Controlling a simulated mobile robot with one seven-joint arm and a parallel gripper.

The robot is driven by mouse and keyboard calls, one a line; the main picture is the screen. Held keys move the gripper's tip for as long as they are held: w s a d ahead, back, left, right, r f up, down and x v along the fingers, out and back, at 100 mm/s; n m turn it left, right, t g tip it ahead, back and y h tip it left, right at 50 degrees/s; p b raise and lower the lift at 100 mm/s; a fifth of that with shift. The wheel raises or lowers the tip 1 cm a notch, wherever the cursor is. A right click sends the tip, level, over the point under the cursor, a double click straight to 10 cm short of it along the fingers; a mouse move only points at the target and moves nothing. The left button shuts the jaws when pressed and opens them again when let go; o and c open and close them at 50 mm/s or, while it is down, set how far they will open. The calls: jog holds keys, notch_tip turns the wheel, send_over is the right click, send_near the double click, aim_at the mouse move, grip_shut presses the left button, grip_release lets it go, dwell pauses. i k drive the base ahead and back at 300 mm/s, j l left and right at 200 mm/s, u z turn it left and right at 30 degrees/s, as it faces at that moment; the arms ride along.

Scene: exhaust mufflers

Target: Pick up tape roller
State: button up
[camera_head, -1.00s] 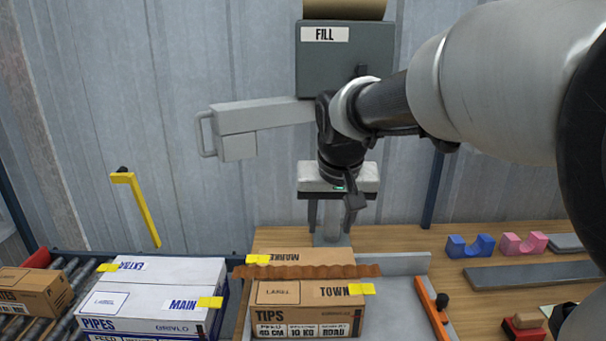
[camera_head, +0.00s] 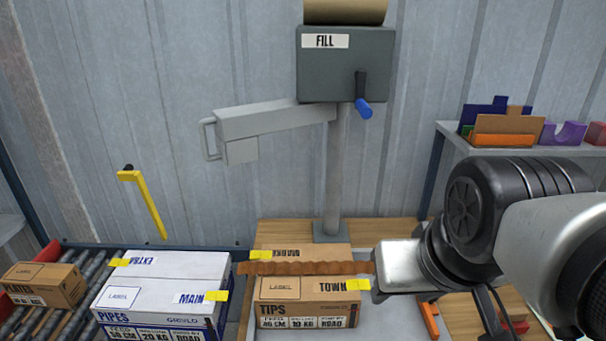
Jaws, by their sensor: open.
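My gripper (camera_head: 400,268) is at the right of the open cardboard box, above the worktop. I see its pale housing from above, and its fingers are hidden beneath it. I cannot make out a tape roller for certain. A small red object (camera_head: 516,326) lies on the worktop at the lower right, partly covered by my arm, and I cannot tell what it is. An orange bar (camera_head: 429,318) stands just below and right of my gripper, apart from it in the picture.
The brown box (camera_head: 308,312) stands at centre, with a white box (camera_head: 160,290) and a smaller brown box (camera_head: 42,286) on rollers at left. A grey FILL machine (camera_head: 345,75) with a blue-handled crank stands behind. A shelf (camera_head: 455,143) holds coloured pieces at right.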

aim_at(518, 314)
jog(key=l+z, duration=0.8)
jog(key=z, duration=0.2)
jog(key=u, duration=1.15)
jog(key=l+u, duration=0.2)
jog(key=l, duration=0.25)
jog(key=k+l+u, duration=0.2)
jog(key=l, duration=0.85)
